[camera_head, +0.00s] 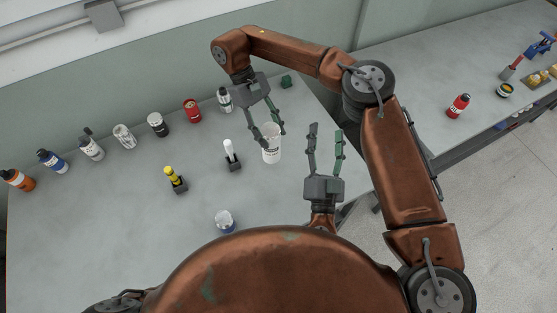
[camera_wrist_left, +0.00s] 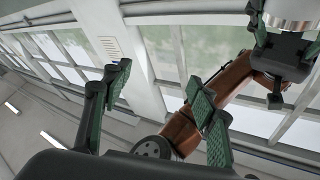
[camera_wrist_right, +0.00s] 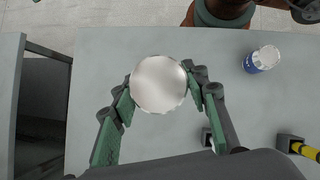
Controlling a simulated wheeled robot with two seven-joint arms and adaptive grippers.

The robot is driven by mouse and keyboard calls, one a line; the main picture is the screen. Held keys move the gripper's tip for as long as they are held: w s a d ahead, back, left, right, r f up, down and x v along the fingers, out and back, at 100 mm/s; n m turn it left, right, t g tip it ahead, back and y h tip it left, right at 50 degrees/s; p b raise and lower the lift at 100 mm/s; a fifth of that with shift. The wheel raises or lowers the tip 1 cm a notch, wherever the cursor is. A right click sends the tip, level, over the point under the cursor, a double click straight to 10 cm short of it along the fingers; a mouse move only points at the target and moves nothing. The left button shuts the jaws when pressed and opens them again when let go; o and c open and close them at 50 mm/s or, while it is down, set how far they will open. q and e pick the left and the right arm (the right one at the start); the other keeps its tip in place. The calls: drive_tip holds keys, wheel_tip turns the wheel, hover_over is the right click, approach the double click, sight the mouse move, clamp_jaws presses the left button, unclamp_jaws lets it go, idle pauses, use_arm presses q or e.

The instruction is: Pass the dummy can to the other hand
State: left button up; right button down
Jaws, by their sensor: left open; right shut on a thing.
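The can's pale body (camera_wrist_left: 294,12) shows at the top right there, apart from those fingers.
A blue and white can (camera_head: 224,221), a yellow-handled tool (camera_head: 172,175) and a white-handled tool (camera_head: 230,149) stand on the grey table (camera_head: 110,215). Several bottles and cans, including a red can (camera_head: 192,110), line its back. A red bottle (camera_head: 458,106) stands on the right-hand bench.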

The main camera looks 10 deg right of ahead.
sight(274, 150)
use_arm(q)
drive_tip(key=a+f+n+g+y, duration=0.1)
drive_tip(key=a+f+n+y, duration=0.1)
drive_tip(key=a+f+n, duration=0.1)
drive_tip(key=a+f+n+g+y, duration=0.1)
drive_tip(key=a+f+n+y, duration=0.2)
drive_tip(key=a, duration=0.2)
drive_tip(key=s+a+f+n+g+y, duration=0.1)
drive_tip(key=a+f+n+y, duration=0.1)
drive_tip(key=a, duration=0.3)
drive_tip(key=shift+f+n, duration=0.6)
drive_tip(key=shift+n, duration=0.3)
drive_tip(key=shift+w+a+f, duration=0.1)
drive_tip(key=shift+w+a, duration=0.05)
drive_tip(key=shift+w, duration=0.05)
drive_tip(key=w+a, duration=0.2)
drive_tip(key=w, duration=0.9)
drive_tip(key=shift+w, duration=0.25)
drive_tip(key=shift+c, duration=0.3)
drive_tip(key=shift+d, duration=0.15)
drive_tip(key=c, duration=1.3)
drive_tip(key=shift+s+d, duration=0.1)
clamp_jaws()
